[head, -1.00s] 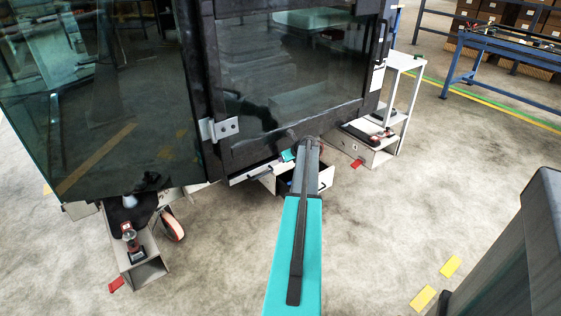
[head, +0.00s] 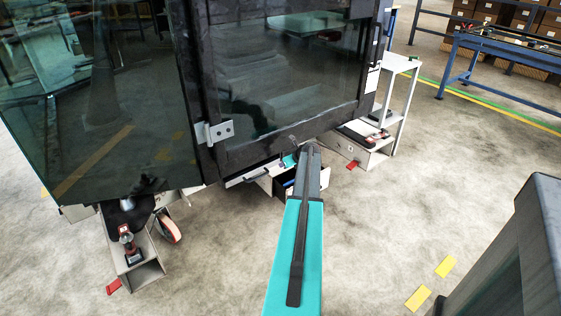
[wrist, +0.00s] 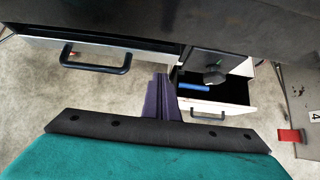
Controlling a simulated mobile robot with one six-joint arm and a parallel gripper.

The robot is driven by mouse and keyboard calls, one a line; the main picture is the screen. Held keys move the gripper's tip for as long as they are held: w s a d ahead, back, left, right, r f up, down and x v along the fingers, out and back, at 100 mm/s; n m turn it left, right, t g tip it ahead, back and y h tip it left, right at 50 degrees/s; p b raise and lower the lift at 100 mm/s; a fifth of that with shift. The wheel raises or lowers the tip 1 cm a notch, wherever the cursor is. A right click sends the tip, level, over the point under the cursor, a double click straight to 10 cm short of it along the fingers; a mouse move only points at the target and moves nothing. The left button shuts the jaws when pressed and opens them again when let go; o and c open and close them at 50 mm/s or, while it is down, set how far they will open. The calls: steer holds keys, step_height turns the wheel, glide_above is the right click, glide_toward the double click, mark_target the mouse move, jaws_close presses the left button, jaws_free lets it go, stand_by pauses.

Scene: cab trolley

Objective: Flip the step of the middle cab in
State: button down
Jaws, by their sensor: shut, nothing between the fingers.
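The cab (head: 290,80) has a dark frame and glass panes and fills the upper left of the head view. My gripper (wrist: 161,97) is shut and empty, just below the cab's lower edge. In the wrist view, a pale panel (wrist: 40,43) with a black bar handle (wrist: 95,58) lies left of it. An open box or drawer (wrist: 215,108) with a blue item inside lies to its right, under a dark bracket with a round knob (wrist: 213,72). My gripper appears apart from these. I cannot tell which part is the step.
Grey boxes with red tabs stand on the floor at left (head: 145,268) and right (head: 365,157). An orange-rimmed wheel (head: 167,227) is by the left box. A white stand (head: 398,95) is at right, a blue bench (head: 490,55) behind.

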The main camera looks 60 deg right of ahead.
steer(key=v, duration=0.9)
steer(key=shift+s+a, duration=0.1)
steer(key=shift+s, duration=0.05)
steer(key=w+a+f+n+g+y+p, duration=0.15)
steer(key=w+a+f+n, duration=0.3)
steer(key=a, duration=0.65)
steer(key=w+a+f+n+g+y, duration=0.15)
steer(key=w+a+f+n, duration=0.3)
steer(key=a, duration=0.65)
steer(key=w+a+f+n+y+p, duration=0.15)
steer(key=w+a+f+n, duration=0.35)
steer(key=a, duration=0.7)
steer(key=s+a+f+n+g+y+p, duration=0.1)
steer(key=s+a+f+n+g, duration=0.2)
steer(key=a, duration=0.8)
steer(key=s+a+f+n+g+y, duration=0.1)
steer(key=s+a+f+n, duration=0.3)
steer(key=a, duration=0.7)
steer(key=s+a+f+n+g+h+p, duration=0.2)
steer(key=s+a+n+g, duration=0.4)
steer(key=s+a+n, duration=1.3)
steer(key=s+a+h, duration=0.1)
steer(key=s, duration=0.2)
steer(key=shift+a+f+g+p, duration=0.35)
steer(key=shift+a+g, duration=0.05)
